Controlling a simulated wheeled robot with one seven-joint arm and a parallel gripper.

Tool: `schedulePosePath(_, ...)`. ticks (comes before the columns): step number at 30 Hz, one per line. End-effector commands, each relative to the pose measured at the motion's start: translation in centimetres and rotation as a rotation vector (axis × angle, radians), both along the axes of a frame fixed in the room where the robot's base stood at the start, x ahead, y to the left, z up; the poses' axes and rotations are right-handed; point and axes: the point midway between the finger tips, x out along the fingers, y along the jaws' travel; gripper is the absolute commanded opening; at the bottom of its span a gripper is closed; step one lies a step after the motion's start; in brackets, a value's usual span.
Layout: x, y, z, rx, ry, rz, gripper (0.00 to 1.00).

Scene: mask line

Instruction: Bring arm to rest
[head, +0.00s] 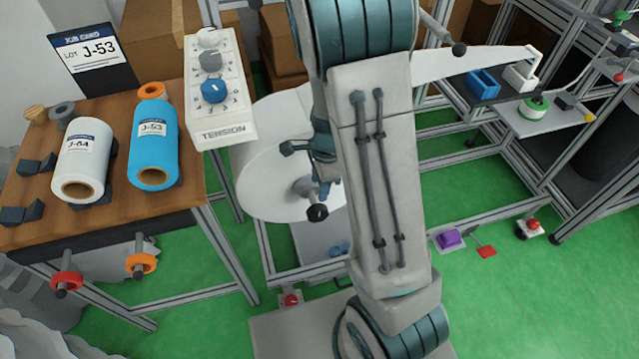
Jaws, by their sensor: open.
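My arm crosses the middle of the head view from bottom to top, one long grey link between teal joints. Its upper end leaves the top edge of the picture.
Left, a wooden table (110,222) carries a white roll marked J-54 (83,160), a blue roll marked J-53 (153,152) and a job card (94,52). Beside it stands a TENSION panel (230,120). Metal frames (500,165) stand right. Green floor (560,290) is open lower right.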

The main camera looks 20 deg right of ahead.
Motion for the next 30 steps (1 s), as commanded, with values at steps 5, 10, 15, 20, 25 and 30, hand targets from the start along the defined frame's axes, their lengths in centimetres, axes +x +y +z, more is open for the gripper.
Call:
schedulePosePath(5, 0.0, 0.0, 0.0, 0.000, 0.000, 0.000, 0.45)
schedulePosePath(10, 0.0, 0.0, 0.2, 0.001, -0.003, 0.005, 0.45)
schedulePosePath(15, -0.5, 0.6, 3.6, 0.023, -0.039, 0.121, 0.45)
schedulePosePath(20, -2.1, 1.4, 10.0, 0.041, -0.116, 0.383, 0.45)
schedulePosePath(25, -4.6, 1.8, 16.4, 0.018, -0.199, 0.695, 0.45)
schedulePosePath(30, -7.6, 1.6, 22.2, -0.052, -0.268, 0.998, 0.45)
